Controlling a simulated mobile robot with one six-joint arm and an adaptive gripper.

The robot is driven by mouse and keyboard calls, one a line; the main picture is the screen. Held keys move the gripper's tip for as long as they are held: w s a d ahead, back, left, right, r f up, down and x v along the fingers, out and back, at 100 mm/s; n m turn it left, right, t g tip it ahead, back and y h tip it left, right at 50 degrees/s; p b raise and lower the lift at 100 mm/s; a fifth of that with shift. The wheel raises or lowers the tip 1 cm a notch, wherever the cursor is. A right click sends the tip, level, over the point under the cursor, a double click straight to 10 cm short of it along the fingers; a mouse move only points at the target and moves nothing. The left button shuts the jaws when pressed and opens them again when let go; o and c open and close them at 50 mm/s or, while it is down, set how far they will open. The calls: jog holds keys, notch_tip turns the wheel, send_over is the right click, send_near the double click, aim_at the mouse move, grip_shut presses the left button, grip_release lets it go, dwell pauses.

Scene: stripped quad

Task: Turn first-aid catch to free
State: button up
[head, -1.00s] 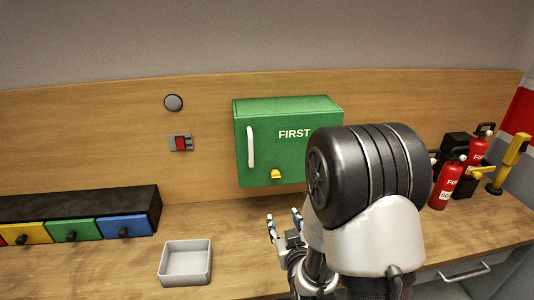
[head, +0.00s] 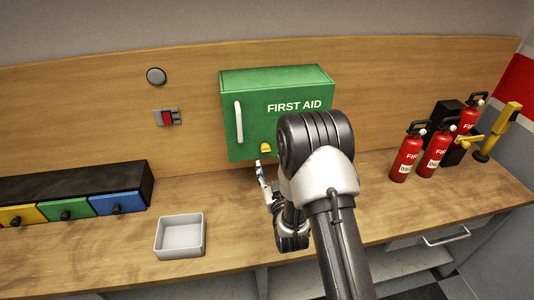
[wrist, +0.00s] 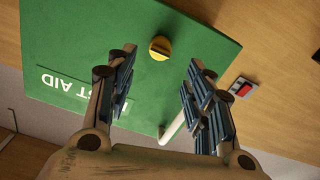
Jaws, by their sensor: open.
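The green first-aid cabinet (head: 290,128) is on the wooden back panel, its door shut, with a white bar handle (head: 239,122) at the door's left. The yellow catch (head: 265,148) is low on the door front. In the wrist view the catch (wrist: 160,48) is a round yellow knob with a dark line across it, just beyond the fingertips and between their lines. My gripper (wrist: 155,75) is open and empty, its fingers pointing at the door. In the head view my gripper (head: 262,176) is just below the catch, partly hidden by my arm.
A red switch (head: 167,117) and a round grey disc (head: 156,76) are on the panel to the left. A grey tray (head: 180,236) and coloured drawers (head: 66,210) are on the bench at left. Several red extinguishers (head: 407,158) stand at right.

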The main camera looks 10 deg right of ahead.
aim_at(266, 152)
jog(key=w, duration=0.7)
jog(key=shift+w, duration=0.1)
jog(key=shift+c, duration=0.4)
jog(key=c, duration=1)
